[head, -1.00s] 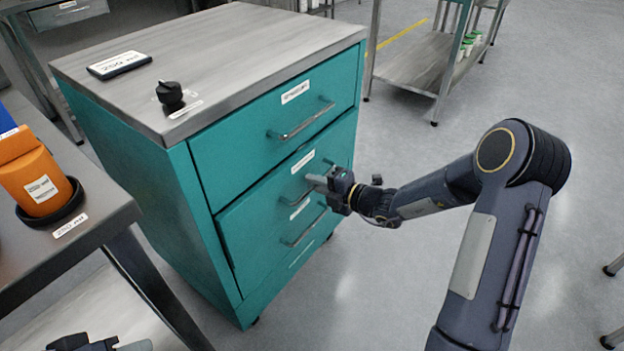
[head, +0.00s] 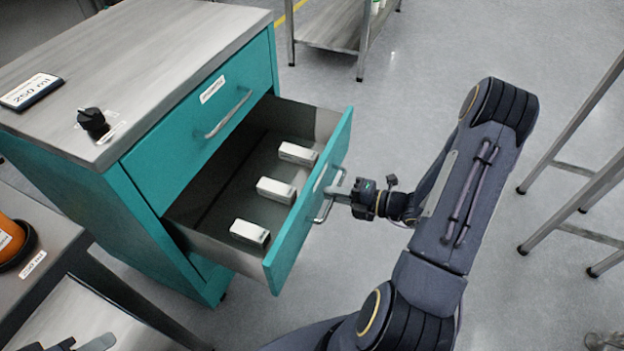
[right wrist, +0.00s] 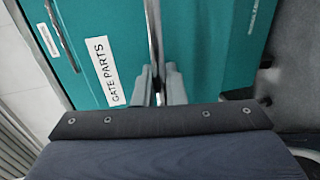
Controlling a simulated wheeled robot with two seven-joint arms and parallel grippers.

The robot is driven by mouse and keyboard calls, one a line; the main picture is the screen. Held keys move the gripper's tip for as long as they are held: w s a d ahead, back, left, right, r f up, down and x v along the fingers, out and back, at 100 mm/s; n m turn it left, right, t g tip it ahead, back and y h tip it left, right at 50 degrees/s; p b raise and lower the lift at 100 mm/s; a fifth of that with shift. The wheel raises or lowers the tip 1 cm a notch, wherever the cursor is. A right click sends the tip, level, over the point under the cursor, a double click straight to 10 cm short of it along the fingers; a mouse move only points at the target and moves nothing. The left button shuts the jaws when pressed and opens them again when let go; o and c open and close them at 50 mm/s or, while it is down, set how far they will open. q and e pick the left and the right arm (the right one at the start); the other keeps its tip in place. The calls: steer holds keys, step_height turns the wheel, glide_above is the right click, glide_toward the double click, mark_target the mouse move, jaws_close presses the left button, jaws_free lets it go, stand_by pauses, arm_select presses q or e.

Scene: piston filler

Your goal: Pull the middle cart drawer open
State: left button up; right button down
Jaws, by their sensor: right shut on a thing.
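The teal cart's middle drawer (head: 290,247) stands well open in the head view, with three small white boxes (head: 276,190) lying inside. Its front also fills much of the right wrist view (right wrist: 205,50), beside a label reading GATE PARTS. My right gripper (head: 336,196) is shut on the drawer's metal handle (head: 322,207). In the right wrist view its two fingers (right wrist: 160,88) stand on either side of the handle bar (right wrist: 154,35). A small part of what looks like my left gripper (head: 82,345) shows at the bottom left edge; its jaws are unclear.
The top drawer (head: 205,140) is closed. A black knob (head: 93,122) and a 250 ml sign (head: 31,91) are on the cart top (head: 150,50). A table with an orange container (head: 10,240) stands at left. Metal racks stand behind and at right (head: 585,165). Open floor lies between.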

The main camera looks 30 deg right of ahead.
steer(key=shift+f+p+v, duration=0.2)
steer(key=shift+p+v, duration=0.05)
steer(key=shift+v, duration=0.7)
steer(key=shift+f+p+v, duration=0.2)
steer(key=shift+v, duration=0.8)
steer(key=c, duration=1.6)
jaws_free()
steer(key=p+v, duration=0.1)
steer(key=v, duration=0.7)
steer(key=shift+f, duration=0.15)
